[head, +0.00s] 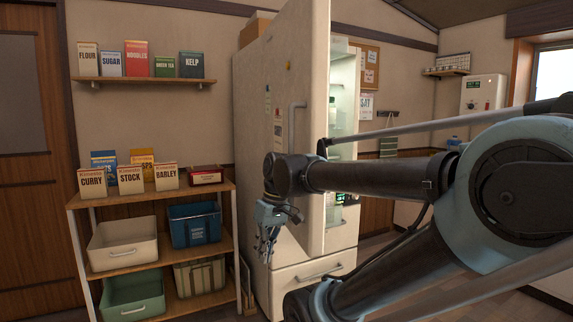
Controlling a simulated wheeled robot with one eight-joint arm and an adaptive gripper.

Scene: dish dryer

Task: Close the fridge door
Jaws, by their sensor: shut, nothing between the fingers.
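The fridge (252,125) is tall and off-white and stands in the middle of the head view. Its upper door (302,65) stands open, swung out toward me, with a vertical handle (292,128) on its face. The lit interior (345,90) shows to the right of the door's edge. My gripper (267,250) is shut and empty, pointing down, in front of the lower part of the door at its left. I cannot tell whether it touches the door. My arm crosses in front of the door and hides part of it and of the interior.
A wooden shelf rack (150,200) with boxes and bins stands left of the fridge, close to my gripper. A wall shelf (145,83) holds several boxes. A drawer (312,275) below the fridge door looks shut. Some floor shows at the lower right.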

